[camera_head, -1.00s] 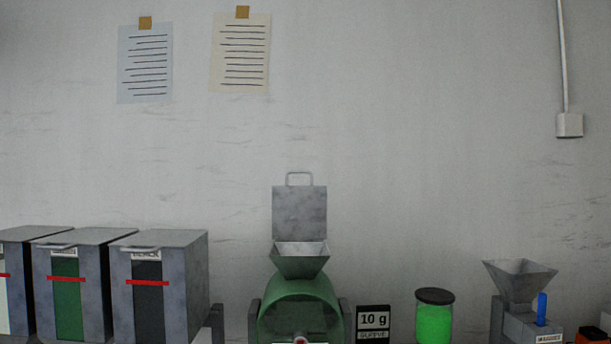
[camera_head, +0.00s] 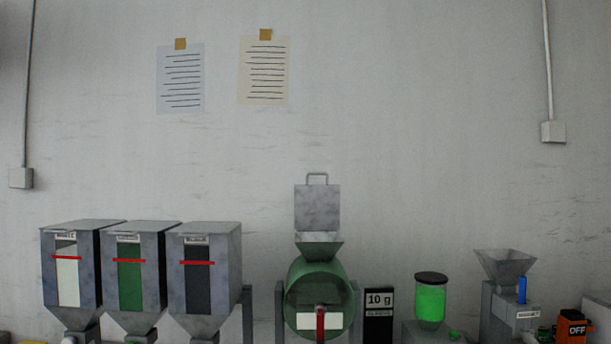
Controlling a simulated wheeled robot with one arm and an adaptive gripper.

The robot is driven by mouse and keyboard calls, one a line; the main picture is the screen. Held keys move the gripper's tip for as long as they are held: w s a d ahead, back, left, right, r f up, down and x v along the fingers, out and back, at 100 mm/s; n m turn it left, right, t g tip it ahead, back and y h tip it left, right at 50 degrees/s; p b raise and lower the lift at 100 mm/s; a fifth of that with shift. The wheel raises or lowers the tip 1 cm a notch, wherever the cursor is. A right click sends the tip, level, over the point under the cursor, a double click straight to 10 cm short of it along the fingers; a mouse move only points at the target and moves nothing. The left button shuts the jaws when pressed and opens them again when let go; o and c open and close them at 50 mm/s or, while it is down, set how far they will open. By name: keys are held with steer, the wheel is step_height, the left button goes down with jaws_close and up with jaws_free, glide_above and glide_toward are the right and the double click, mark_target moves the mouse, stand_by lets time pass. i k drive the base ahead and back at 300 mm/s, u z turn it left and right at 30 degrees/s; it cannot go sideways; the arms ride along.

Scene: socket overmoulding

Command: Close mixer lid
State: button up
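The mixer (camera_head: 299,285) is a green drum with a white label and a red handle on its front, standing between grey side posts. A funnel-shaped hopper (camera_head: 318,247) sits on top of the drum. The square grey mixer lid (camera_head: 317,208) stands upright at the back of the hopper, with a loop handle at its top edge, so the lid is open. My gripper is not in view.
Three grey hoppers (camera_head: 205,230) with red-marked windows stand left of the mixer. To the right are a black "10 g" sign (camera_head: 379,316), a green jar (camera_head: 431,303), a grey funnel machine (camera_head: 505,264) and an orange "OFF" box (camera_head: 572,328). A wall is behind.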

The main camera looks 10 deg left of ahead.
mark_target(317, 207)
steer(key=u, duration=0.65)
steer(key=i, duration=0.8)
steer(key=u, duration=0.85)
